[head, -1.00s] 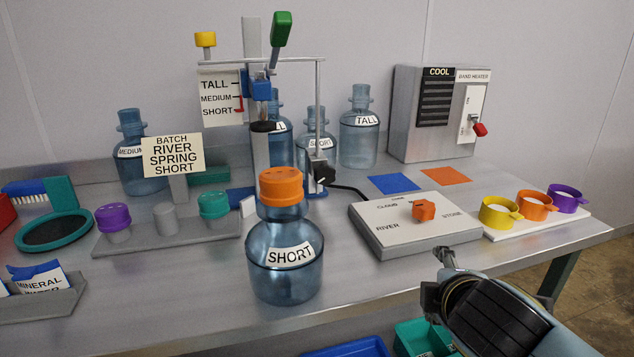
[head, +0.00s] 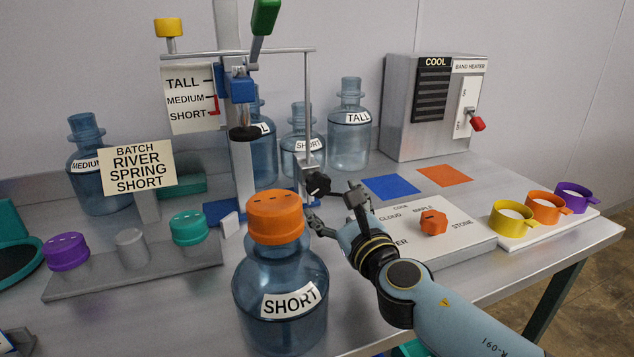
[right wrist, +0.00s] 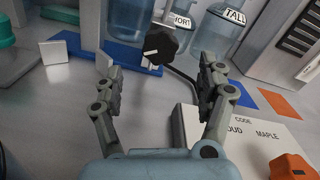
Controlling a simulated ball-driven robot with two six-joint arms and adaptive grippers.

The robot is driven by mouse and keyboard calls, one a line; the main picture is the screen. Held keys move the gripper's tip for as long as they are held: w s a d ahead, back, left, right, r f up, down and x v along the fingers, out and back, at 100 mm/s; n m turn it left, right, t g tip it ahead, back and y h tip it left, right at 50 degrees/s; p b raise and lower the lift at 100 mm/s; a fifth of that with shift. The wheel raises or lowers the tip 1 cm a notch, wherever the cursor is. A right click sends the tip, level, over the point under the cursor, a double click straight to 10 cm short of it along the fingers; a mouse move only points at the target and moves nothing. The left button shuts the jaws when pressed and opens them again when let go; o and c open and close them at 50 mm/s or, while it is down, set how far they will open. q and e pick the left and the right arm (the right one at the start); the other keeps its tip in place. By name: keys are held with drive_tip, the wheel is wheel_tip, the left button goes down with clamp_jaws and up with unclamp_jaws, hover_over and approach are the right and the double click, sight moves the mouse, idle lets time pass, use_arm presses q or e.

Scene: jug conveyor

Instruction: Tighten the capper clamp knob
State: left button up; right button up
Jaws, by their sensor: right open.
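The capper clamp knob (head: 318,184) is a black knob low on the capper's post, behind and right of the jug with the orange cap. It also shows in the right wrist view (right wrist: 159,46), with a pale mark on its face. My right gripper (head: 334,207) is open beside the knob in the head view. In the right wrist view the knob lies ahead of the two spread fingers (right wrist: 160,88), roughly between them and apart from both. The capper (head: 241,130) stands on a blue base and has a green-handled lever. My left gripper is not in view.
A SHORT jug (head: 282,290) with an orange cap (head: 276,217) stands close left of my right gripper. The selector panel (head: 465,248) lies to the right. Several jugs stand behind the capper. A dark cable runs from near the knob to the panel.

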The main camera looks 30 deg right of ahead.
sight(320, 188)
drive_tip(key=x, duration=0.4)
drive_tip(key=shift+w, duration=0.1)
drive_tip(key=x, duration=0.2)
drive_tip(key=shift+w+d, duration=0.15)
drive_tip(key=shift+w, duration=0.2)
drive_tip(key=shift+w+d, duration=0.2)
drive_tip(key=shift+w, duration=0.5)
drive_tip(key=shift+c, duration=0.5)
drive_tip(key=c, duration=1.1)
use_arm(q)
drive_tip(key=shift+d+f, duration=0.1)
